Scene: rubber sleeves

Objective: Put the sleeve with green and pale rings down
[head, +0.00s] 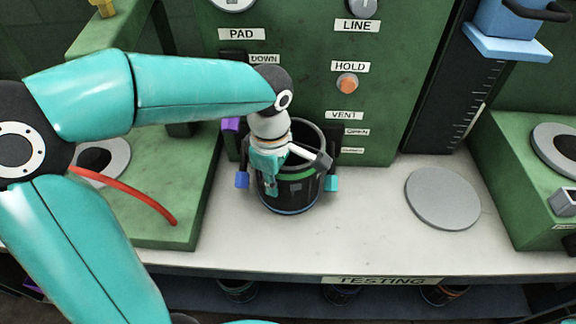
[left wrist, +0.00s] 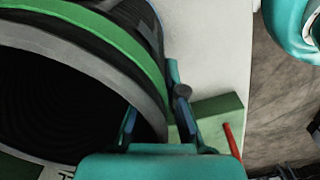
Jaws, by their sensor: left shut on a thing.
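The black sleeve (head: 297,196) with a green ring and a pale ring stands about upright at the front of the green machine, open end up. Its lower edge shows a thin blue line. My left gripper (head: 271,178) is shut on its wall at the near left side of the rim. In the left wrist view the sleeve (left wrist: 85,38) fills the upper left, its dark opening showing, and the fingers of my left gripper (left wrist: 158,118) straddle the wall. I cannot tell whether its base touches the bench. My right gripper is not in view.
A blue block (head: 242,180) and a teal block (head: 331,183) flank the sleeve closely. A grey round plate (head: 443,199) lies bare on the pale bench (head: 375,225) to the right. A red lever (head: 130,194) is at left. Other sleeves sit on the shelf below.

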